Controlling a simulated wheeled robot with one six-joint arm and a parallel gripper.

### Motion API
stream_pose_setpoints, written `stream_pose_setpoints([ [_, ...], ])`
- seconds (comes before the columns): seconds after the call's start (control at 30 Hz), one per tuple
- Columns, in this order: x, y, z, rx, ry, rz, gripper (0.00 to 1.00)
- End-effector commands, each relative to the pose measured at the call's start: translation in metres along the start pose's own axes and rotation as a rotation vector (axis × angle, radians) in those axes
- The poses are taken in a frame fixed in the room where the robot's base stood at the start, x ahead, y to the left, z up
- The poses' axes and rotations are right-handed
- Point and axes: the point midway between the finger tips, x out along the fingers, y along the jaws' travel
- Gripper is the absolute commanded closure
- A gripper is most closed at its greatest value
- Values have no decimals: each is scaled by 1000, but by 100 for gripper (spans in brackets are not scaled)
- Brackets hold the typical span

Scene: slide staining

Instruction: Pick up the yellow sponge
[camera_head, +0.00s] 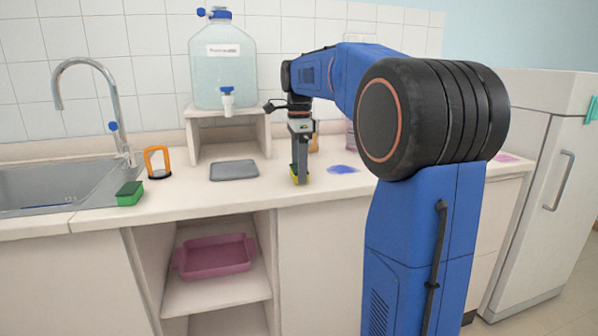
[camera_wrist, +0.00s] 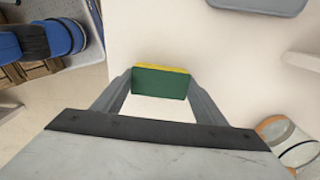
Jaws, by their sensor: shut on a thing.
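The yellow sponge (camera_head: 294,171) is at my gripper's fingertips, low over the counter in the head view. In the wrist view the sponge (camera_wrist: 161,82) shows a dark green face and a thin yellow edge, and sits between the two fingers. My gripper (camera_head: 300,176) points down and is shut on the sponge. It also shows in the wrist view (camera_wrist: 160,88), with one finger on each side of the sponge. Whether the sponge still touches the counter I cannot tell.
A grey tray (camera_head: 234,170) lies left of my gripper and a blue patch (camera_head: 342,169) right of it. A green sponge (camera_head: 130,194) and an orange-handled thing (camera_head: 158,161) are near the sink (camera_head: 50,187). A water container (camera_head: 222,65) stands on a raised shelf (camera_head: 191,140) behind.

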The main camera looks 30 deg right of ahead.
Motion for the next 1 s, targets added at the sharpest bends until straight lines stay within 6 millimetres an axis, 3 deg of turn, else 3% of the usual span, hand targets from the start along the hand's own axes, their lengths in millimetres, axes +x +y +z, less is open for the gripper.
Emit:
stream_pose_setpoints([
  [0.53, -85, 0, 0, 0, 0, -2, 55],
  [0.7, -96, 0, 0, 0, 0, -1, 55],
  [0.97, -97, 0, 0, 0, 0, 0, 55],
  [1.0, -97, 0, 0, 0, 0, 0, 40],
])
